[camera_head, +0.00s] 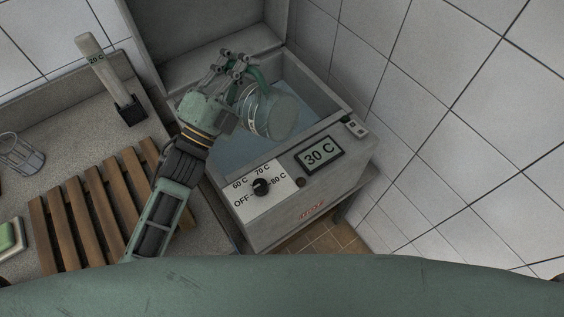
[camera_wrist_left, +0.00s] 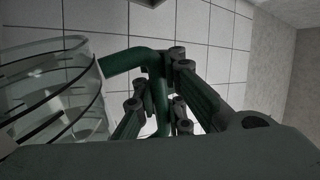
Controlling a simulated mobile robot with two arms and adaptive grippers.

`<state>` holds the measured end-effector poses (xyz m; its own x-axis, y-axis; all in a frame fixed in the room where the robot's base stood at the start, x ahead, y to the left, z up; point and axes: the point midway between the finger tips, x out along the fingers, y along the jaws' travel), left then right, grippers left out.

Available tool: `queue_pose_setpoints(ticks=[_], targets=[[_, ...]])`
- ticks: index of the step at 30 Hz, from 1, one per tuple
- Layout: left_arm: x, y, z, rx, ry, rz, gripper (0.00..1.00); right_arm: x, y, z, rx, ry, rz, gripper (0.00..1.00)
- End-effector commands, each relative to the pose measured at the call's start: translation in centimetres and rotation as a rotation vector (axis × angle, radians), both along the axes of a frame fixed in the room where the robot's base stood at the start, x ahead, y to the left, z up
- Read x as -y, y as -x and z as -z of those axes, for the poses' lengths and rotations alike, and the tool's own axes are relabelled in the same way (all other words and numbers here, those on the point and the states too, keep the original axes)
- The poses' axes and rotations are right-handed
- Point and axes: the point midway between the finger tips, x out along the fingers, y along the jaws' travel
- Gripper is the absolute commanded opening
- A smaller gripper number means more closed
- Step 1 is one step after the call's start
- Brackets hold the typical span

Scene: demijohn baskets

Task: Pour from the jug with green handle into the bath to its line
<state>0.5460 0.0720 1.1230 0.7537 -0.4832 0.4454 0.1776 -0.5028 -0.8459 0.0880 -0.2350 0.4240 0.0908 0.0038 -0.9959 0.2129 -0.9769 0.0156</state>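A clear glass jug (camera_head: 268,112) with dark bands and a green handle (camera_head: 258,74) is above the bath. It looks tilted; I cannot tell how much liquid it holds. My left gripper (camera_head: 238,62) is shut on the green handle. In the left wrist view the jug (camera_wrist_left: 55,95) is at the left and the fingers (camera_wrist_left: 165,90) close around the handle (camera_wrist_left: 125,60). The bath (camera_head: 328,100) is a grey box holding water (camera_head: 232,152). Its line cannot be made out; the jug and arm hide part of the inside. My right gripper is out of view.
The bath front has a 30 C display (camera_head: 319,153) and a temperature dial (camera_head: 261,187). Left of it are a wooden slatted rack (camera_head: 90,215), a 20 C stick (camera_head: 98,65) in a black holder, a glass vessel (camera_head: 20,154) and a green block (camera_head: 8,237). A tiled wall stands right.

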Motion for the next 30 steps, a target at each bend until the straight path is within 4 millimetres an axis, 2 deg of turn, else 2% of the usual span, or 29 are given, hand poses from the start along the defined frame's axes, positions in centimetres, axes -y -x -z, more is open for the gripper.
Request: queue_pose_setpoints(ticks=[30], targets=[[-1.01, -0.84, -0.17, -0.043, 0.057, 0.001, 0.0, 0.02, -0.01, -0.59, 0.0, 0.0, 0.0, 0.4]])
